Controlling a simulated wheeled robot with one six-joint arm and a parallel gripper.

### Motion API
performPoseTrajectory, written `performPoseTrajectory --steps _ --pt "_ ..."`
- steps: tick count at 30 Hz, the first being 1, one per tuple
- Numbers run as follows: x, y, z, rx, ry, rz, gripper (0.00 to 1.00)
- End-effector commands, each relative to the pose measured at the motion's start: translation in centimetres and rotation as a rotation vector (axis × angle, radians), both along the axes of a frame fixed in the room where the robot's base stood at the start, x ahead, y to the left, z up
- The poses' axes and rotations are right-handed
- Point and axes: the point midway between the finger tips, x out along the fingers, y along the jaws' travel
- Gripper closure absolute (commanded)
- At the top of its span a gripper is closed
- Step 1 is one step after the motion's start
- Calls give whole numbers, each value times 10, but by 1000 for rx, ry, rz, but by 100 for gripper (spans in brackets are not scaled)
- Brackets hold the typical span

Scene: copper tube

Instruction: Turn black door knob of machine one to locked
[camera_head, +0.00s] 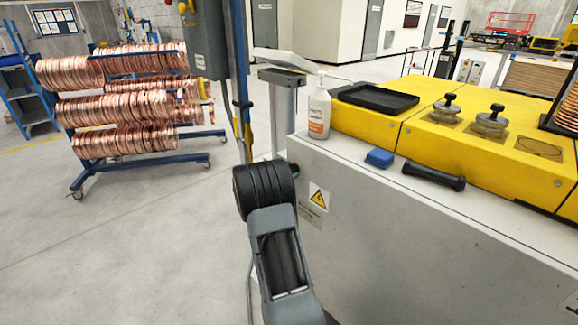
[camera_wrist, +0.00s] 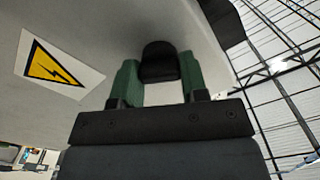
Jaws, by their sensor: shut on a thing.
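The black door knob (camera_wrist: 160,58) sits on the pale side of the machine (camera_head: 390,210) and shows in the wrist view between the green fingers. My gripper (camera_wrist: 159,78) is shut on the knob, one finger on each side. In the head view the knob is hidden behind my arm, and only a small green part of my gripper (camera_head: 294,170) shows at the machine's left corner. The knob's lock marking does not show, so I cannot tell its turn position.
A yellow warning label (camera_wrist: 54,66) is beside the knob. A rack of copper coils (camera_head: 120,105) stands left; floor between is clear.

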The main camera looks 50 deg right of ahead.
Motion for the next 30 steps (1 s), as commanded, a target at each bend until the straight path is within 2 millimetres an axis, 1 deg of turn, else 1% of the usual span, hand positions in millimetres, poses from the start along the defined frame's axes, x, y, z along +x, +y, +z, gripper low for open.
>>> performPoseTrajectory --steps 1,6,15,22,30 --pt "0 0 4 4 47 1 83" --pt "0 0 3 15 196 1 83" --pt "0 0 2 31 406 0 83" --pt "0 0 1 37 500 0 83" --pt "0 0 -1 40 545 1 83"
